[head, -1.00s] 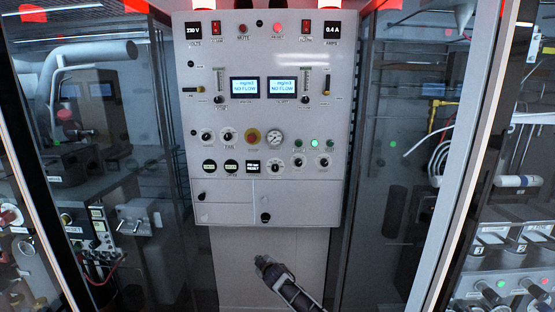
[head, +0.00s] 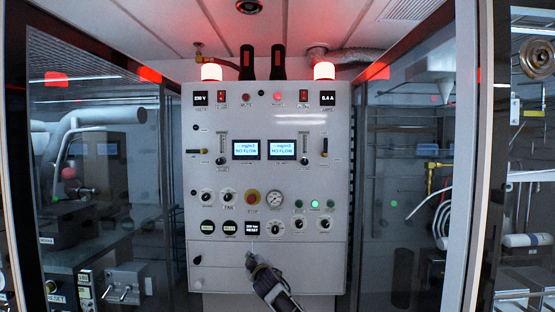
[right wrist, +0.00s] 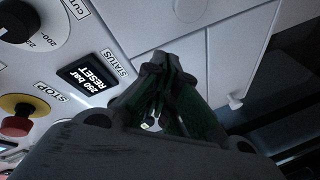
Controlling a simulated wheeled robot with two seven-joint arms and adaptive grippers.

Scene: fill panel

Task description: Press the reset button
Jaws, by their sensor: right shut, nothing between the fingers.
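The grey panel (head: 310,255) stands upright in front of me. A small black rectangle (head: 251,228) sits in its lower row of dials; in the right wrist view this rectangle (right wrist: 90,79) reads "250 bar RESET". A lit red button (head: 277,96) is in the panel's top row, with a small label that looks like RESET. My right gripper (head: 251,257) is shut and empty, in front of the lower panel just below the black rectangle. In the right wrist view its fingertips (right wrist: 166,62) are close to the panel; contact cannot be told. My left gripper is out of view.
A red stop knob (head: 252,197) on a yellow base is above the black rectangle, beside a round gauge (head: 274,198). Two screens (head: 246,150) read NO FLOW. Glass-fronted cabinets stand on both sides. Red lamps (head: 211,71) glow above the panel.

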